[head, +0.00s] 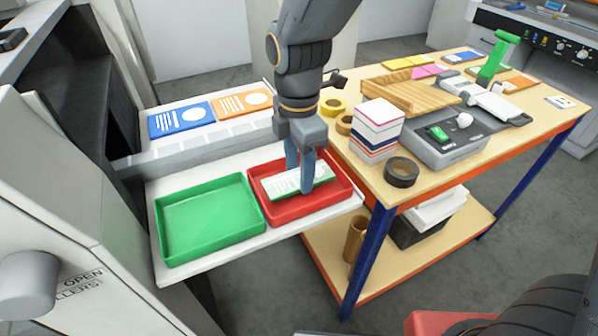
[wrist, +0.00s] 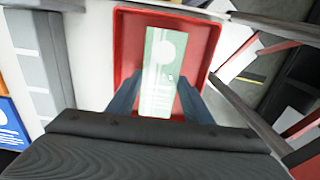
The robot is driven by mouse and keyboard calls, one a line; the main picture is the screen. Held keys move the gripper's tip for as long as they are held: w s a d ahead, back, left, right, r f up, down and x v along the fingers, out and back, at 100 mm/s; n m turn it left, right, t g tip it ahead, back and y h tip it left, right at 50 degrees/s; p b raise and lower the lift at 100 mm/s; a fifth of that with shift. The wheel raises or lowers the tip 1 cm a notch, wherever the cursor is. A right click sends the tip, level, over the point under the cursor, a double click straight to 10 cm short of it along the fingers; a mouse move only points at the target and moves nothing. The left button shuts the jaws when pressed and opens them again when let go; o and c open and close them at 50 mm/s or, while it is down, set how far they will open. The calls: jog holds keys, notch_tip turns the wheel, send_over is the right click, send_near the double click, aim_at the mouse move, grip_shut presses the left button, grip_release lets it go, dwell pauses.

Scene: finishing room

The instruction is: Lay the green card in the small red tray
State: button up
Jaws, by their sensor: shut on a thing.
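The green card (head: 297,182) has white print and is between my gripper's fingers, inside the outline of the small red tray (head: 302,211). In the wrist view the card (wrist: 160,75) appears over the tray floor, inside the red rim (wrist: 213,40). I cannot tell whether the card touches the tray floor. My gripper (head: 305,188) points down into the tray and is shut on the card; its fingers also show at both sides of the card in the wrist view (wrist: 155,98).
A green tray (head: 205,218) stands left of the red tray on the white shelf. Blue (head: 180,119) and orange (head: 243,103) cards lie behind. A wooden table at right holds a stack of cards (head: 377,127), tape rolls (head: 401,172) and a grey device (head: 447,140).

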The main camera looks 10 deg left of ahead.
jog(key=shift+f, duration=0.9)
jog(key=o, duration=1)
jog(key=shift+f, duration=0.1)
notch_tip(320, 180, up, 12)
jog(key=shift+r+b, duration=0.15)
jog(key=shift+b, duration=1)
